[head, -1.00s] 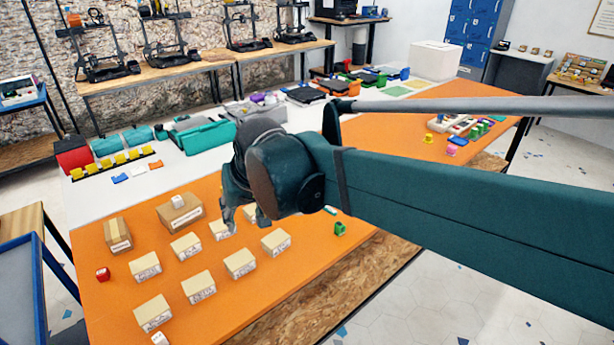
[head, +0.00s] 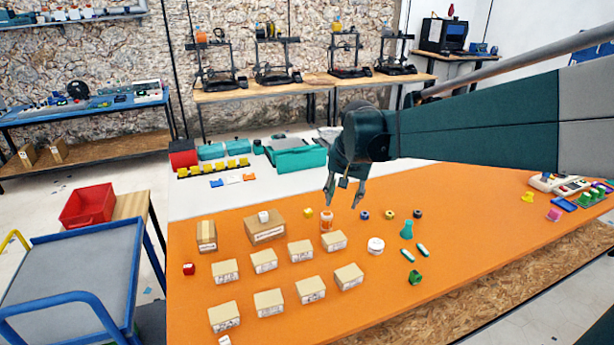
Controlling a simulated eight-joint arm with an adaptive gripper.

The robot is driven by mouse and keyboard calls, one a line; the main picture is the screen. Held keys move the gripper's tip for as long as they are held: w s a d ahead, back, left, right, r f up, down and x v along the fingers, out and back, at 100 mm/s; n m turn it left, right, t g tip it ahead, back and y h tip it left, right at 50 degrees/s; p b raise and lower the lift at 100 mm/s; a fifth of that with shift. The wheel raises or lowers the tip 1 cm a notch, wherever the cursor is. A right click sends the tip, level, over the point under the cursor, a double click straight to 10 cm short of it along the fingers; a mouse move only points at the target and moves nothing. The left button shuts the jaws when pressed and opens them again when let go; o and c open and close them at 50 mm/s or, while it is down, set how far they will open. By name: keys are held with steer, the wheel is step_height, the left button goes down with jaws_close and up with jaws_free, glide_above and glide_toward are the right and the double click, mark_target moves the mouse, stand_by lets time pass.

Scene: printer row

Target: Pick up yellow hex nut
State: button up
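A small yellow piece (head: 308,212) that may be the yellow hex nut lies on the orange table top, right of a cardboard box; it is too small to tell its shape surely. Another yellow piece (head: 527,197) stands at the table's far right, also too small to name surely. My gripper (head: 343,203) points down above the table, right of the nearer yellow piece and apart from it. Its fingers are spread, with nothing seen between them.
An orange-and-white jar (head: 326,223) stands close below the left finger. Small ring-like pieces (head: 364,215), a teal cone-like piece (head: 406,231) and a white round item (head: 375,246) lie to the right. Several labelled boxes (head: 301,250) fill the front left.

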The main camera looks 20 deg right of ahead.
steer(key=w+d+f+m+g+p, duration=0.1)
steer(key=w+d+f+m+p, duration=0.15)
steer(key=w+d, duration=0.5)
steer(key=m+g+y+p, duration=0.1)
steer(key=m+g+p, duration=0.2)
steer(key=m+p, duration=0.3)
glide_above(391, 213)
steer(key=b, duration=0.1)
steer(key=shift+m, duration=0.45)
steer(key=f, duration=1.5)
steer(key=shift+a+f, duration=0.15)
steer(key=shift+a, duration=0.1)
steer(key=shift+d+f, duration=0.25)
steer(key=shift+f, duration=1.3)
steer(key=shift+a+f+b, duration=0.15)
steer(key=shift+f+b, duration=0.45)
steer(key=shift+f, duration=2)
